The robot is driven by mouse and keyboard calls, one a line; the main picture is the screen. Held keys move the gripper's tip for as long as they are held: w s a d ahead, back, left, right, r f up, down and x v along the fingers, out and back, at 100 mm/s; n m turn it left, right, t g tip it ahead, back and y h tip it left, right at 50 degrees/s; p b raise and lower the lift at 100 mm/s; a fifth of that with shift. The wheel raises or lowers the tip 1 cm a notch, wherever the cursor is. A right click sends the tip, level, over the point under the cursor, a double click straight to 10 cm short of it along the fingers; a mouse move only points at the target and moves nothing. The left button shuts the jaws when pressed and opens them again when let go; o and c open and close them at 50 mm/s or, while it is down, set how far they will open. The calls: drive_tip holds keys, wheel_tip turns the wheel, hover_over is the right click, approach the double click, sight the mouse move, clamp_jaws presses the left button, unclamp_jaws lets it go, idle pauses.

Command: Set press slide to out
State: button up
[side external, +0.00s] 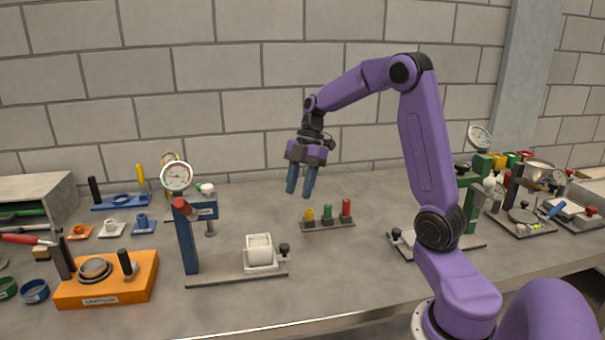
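My gripper (300,184) hangs in the air over the middle of the bench, with its two blue fingers pointing down, apart and empty. A blue press (187,236) with a round dial gauge (177,177) stands at left, below and left of my gripper. Its flat grey base (222,280) carries a white block (260,252) with a black knob (284,249) on its right. A green press (471,205) with another gauge (479,138) stands at right, partly hidden by my arm. A black knob (396,233) shows on its base. I cannot tell which press the task names.
A rack with yellow, green and red pegs (328,224) stands below my gripper. An orange fixture (107,279) is at front left, with small coloured parts behind it. More devices (522,222) crowd the right. The bench front, right of the blue press, is clear.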

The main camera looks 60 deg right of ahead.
drive_tip(key=v, duration=0.3)
drive_tip(key=shift+d, duration=0.1)
idle(0.3)
drive_tip(key=s+a+f+m+g+h, duration=0.1)
drive_tip(key=s+a+f+m+h, duration=0.1)
drive_tip(key=s+a, duration=0.75)
drive_tip(key=s+a+f+m+h, duration=0.1)
drive_tip(key=s+a+m+h, duration=0.1)
drive_tip(key=s+a, duration=0.7)
drive_tip(key=s+a+f+m+t, duration=0.1)
drive_tip(key=s+f, duration=0.1)
drive_tip(key=s, duration=0.5)
drive_tip(key=shift+s+a+f, duration=0.2)
drive_tip(key=shift+s+f, duration=0.15)
